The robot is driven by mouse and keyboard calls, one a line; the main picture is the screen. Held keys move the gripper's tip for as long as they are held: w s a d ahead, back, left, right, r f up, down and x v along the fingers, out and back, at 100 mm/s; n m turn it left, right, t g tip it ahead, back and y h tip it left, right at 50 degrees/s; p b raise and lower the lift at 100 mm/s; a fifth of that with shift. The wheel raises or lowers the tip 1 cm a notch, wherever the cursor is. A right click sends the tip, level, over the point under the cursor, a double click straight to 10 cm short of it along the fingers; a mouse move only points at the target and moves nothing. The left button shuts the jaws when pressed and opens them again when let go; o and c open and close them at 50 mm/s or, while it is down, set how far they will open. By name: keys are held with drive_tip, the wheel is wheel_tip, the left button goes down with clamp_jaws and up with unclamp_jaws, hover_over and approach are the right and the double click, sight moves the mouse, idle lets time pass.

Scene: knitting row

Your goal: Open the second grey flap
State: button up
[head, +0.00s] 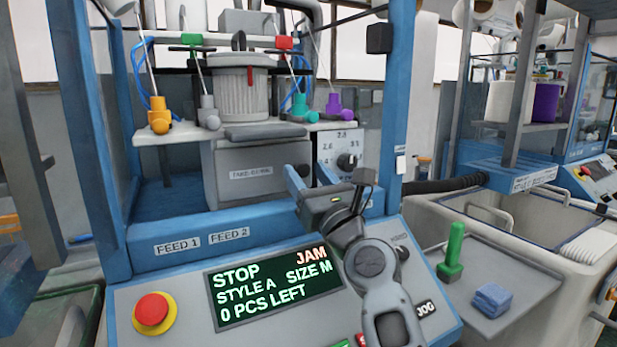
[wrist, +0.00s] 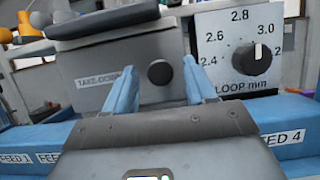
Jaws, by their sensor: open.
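A grey flap labelled TAKE-DOWN (head: 250,157) with a round dark knob is on the front of the knitting machine, below the needle cylinder. It appears shut. In the wrist view the same flap (wrist: 120,62) fills the upper middle, and its knob (wrist: 159,73) shows between my fingers. My gripper (head: 307,178) is open, with its two blue fingers pointing at the flap's knob side. In the wrist view the fingertips of my gripper (wrist: 162,68) stand on either side of the knob. I cannot tell how far they are from it. No other flap is clearly identifiable as the second.
A loop dial (wrist: 257,60) sits right of the flap. Blue frame posts (head: 396,110) flank the machine. The control panel's screen (head: 275,287) reads STOP, JAM; a red button (head: 152,311) is left. A side tray (head: 500,262) holds a green tool and blue cloth.

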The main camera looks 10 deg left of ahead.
clamp_jaws()
idle(0.5)
